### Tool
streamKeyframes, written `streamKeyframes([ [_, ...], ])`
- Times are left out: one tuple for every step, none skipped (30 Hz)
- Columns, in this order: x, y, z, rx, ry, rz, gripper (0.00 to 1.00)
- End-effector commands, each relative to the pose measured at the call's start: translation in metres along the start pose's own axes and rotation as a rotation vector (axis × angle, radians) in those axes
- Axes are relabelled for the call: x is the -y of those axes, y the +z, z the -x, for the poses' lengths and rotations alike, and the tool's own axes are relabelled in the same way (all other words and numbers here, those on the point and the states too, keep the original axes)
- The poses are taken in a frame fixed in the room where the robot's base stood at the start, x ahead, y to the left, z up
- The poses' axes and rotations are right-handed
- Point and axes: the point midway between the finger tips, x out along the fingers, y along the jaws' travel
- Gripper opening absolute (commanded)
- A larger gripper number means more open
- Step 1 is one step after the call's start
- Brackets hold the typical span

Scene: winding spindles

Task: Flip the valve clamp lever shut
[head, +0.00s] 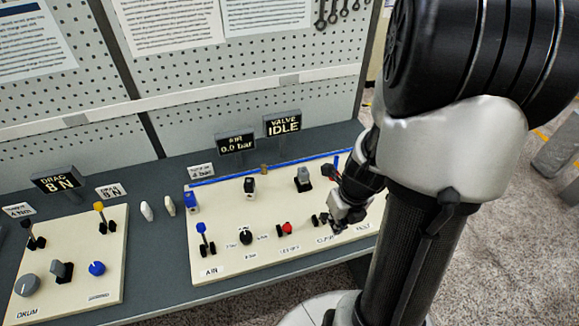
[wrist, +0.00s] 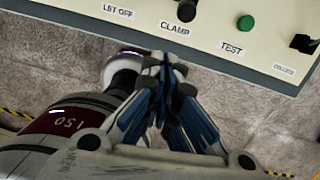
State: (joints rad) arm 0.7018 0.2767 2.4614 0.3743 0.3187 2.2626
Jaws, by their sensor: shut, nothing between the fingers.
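The pale air panel (head: 240,262) carries a CLAMP label (head: 325,239), which also shows in the wrist view (wrist: 175,28). A black clamp lever (wrist: 186,10) stands just behind that label, cut by the top edge of the wrist view. I cannot tell its angle. In the head view my gripper (head: 338,222) is over the right part of the panel and hides part of the clamp area. In the wrist view my gripper (wrist: 165,62) is shut and empty, its tips just short of the panel's edge and apart from the lever.
A green button (wrist: 245,22) with a TEST label is beside the clamp. A red button (head: 287,228) and a blue lever (head: 203,240) are farther left. The valve display (head: 282,123) reads IDLE and the air display (head: 236,142) reads 0.0 bar. The drum panel (head: 110,262) is at left.

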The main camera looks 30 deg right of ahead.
Motion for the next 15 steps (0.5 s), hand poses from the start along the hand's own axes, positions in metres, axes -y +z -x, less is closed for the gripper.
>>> streamKeyframes([
  [0.0053,-0.0035,-0.0022,-0.008,0.0,-0.072,0.0],
  [0.0076,-0.005,-0.004,-0.011,-0.001,-0.108,0.0],
  [0.01,-0.0067,-0.0061,-0.014,-0.002,-0.148,0.0],
  [0.0113,-0.0075,-0.0072,-0.015,-0.003,-0.171,0.0],
  [0.0123,-0.0081,-0.0081,-0.016,-0.003,-0.187,0.0],
  [0.0133,-0.0086,-0.009,-0.017,-0.004,-0.203,0.0],
  [0.0137,-0.0089,-0.0095,-0.017,-0.005,-0.209,0.0],
  [0.0139,-0.0091,-0.0098,-0.017,-0.005,-0.213,0.0],
  [0.0139,-0.0091,-0.01,-0.017,-0.005,-0.214,0.0],
  [0.0139,-0.009,-0.0101,-0.017,-0.005,-0.214,0.0],
  [0.0138,-0.009,-0.0101,-0.017,-0.005,-0.213,0.0],
  [0.0137,-0.009,-0.01,-0.017,-0.005,-0.212,0.0],
  [0.0136,-0.009,-0.01,-0.017,-0.005,-0.212,0.0],
  [0.0136,-0.009,-0.0099,-0.017,-0.005,-0.211,0.0],
  [0.0135,-0.009,-0.01,-0.017,-0.005,-0.211,0.0],
])
